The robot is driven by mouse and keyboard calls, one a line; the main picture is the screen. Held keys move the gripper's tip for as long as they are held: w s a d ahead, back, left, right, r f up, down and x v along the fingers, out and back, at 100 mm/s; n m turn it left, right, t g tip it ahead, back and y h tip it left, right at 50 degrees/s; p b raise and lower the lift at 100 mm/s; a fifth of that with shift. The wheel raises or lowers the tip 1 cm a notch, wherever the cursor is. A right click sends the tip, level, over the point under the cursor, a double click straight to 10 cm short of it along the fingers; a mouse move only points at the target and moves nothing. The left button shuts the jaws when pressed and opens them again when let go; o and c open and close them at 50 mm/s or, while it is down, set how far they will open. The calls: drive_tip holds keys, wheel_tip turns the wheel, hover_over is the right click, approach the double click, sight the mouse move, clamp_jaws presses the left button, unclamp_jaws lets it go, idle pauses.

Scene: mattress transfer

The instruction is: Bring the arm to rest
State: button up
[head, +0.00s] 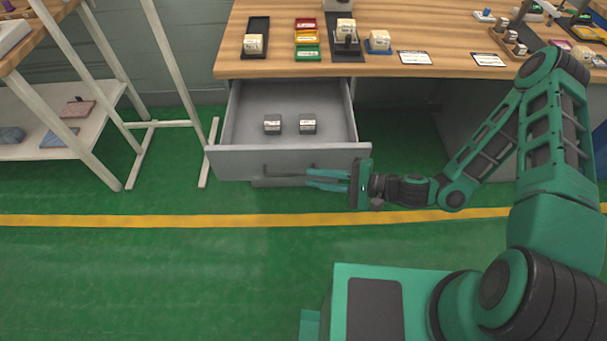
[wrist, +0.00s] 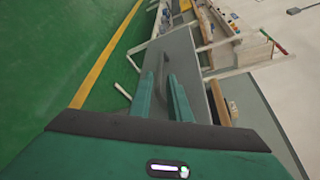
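My gripper (head: 309,179) is at the front of the open drawer (head: 287,160), close to the right part of its dark handle (head: 280,171). Its two teal fingers point left and are apart, with nothing seen held between them. In the wrist view my gripper (wrist: 161,76) also shows its fingers spread, with the curved handle (wrist: 162,66) just beyond the tips. I cannot tell whether a finger touches the handle. My arm reaches in from the right, bent at the elbow.
Two small dark blocks with pale tops, a left one (head: 272,124) and a right one (head: 308,123), sit in the drawer. The wooden desk (head: 430,20) above carries trays and small items. A white-framed shelf (head: 60,135) stands left. The green floor (head: 180,270) in front is clear.

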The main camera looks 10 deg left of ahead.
drive_tip(key=shift+s+d+r, duration=0.15)
drive_tip(key=shift+d, duration=0.45)
drive_tip(key=s+d+r+n+g+h, duration=0.1)
drive_tip(key=d+r+n+h, duration=0.2)
drive_tip(key=d, duration=0.6)
drive_tip(key=s+d+r+n+g+h, duration=0.2)
drive_tip(key=d+r+h, duration=0.15)
drive_tip(key=d, duration=0.55)
drive_tip(key=s+d+r+n+g+h, duration=0.1)
drive_tip(key=d+r+n+h, duration=0.3)
drive_tip(key=d, duration=0.6)
drive_tip(key=s+d+r+m+h, duration=0.4)
drive_tip(key=s+d+r+m, duration=0.2)
drive_tip(key=s+d+r, duration=0.7)
wheel_tip(320, 180, up, 4)
drive_tip(key=shift+s+f+m+t, duration=0.15)
drive_tip(key=shift+s+m+t, duration=0.2)
drive_tip(key=shift+s, duration=0.3)
